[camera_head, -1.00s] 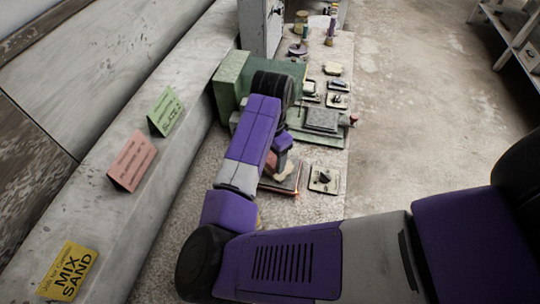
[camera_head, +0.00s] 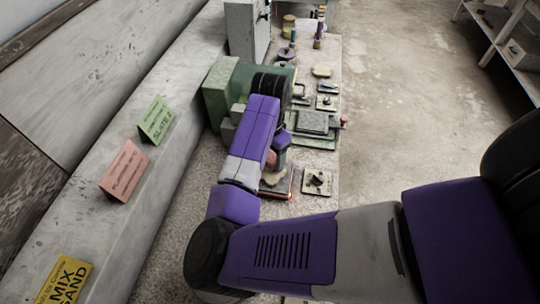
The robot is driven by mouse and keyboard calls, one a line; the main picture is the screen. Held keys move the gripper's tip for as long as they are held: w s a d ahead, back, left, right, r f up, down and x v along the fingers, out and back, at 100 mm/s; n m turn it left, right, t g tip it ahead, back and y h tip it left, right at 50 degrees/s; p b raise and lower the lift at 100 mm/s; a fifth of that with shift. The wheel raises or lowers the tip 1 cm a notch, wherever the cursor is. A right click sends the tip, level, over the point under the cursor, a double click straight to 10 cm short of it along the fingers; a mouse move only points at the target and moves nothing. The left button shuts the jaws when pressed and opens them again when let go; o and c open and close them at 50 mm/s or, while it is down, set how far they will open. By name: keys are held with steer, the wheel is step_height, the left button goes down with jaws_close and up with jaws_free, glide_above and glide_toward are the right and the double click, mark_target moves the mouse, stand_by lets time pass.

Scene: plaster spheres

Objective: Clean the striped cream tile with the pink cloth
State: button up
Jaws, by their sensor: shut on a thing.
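My gripper (camera_head: 277,162) is mostly hidden behind my purple forearm and points down over a reddish-edged flat piece (camera_head: 290,185) on the bench. A small pink patch, seemingly the pink cloth (camera_head: 271,158), shows at the gripper, which is shut on it. Just below is a cream patch (camera_head: 272,178), which seems to be the cream tile. Its stripes are too small to tell, and my arm covers much of it. I cannot tell whether the cloth touches the tile.
A square plate with a dark knob (camera_head: 317,182) lies right of the work spot. Behind stand a green machine (camera_head: 218,95), a grey block on a green base (camera_head: 312,122) and several small dishes. A ledge with folded signs (camera_head: 123,170) runs along the left.

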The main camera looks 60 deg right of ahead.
steer(key=shift+f+b, duration=0.45)
steer(key=shift+f, duration=0.2)
steer(key=shift+r, duration=0.1)
steer(key=shift+s+a+r+p, duration=0.1)
steer(key=shift+s+a+p, duration=0.05)
steer(key=shift+s+p, duration=0.3)
steer(key=shift+s+a, duration=0.1)
steer(key=shift+s, duration=0.5)
steer(key=shift+w, duration=0.15)
steer(key=shift+w+d, duration=0.3)
steer(key=shift+w, duration=0.7)
steer(key=shift+w+d, duration=0.25)
steer(key=shift+w, duration=0.7)
steer(key=shift+s, duration=0.1)
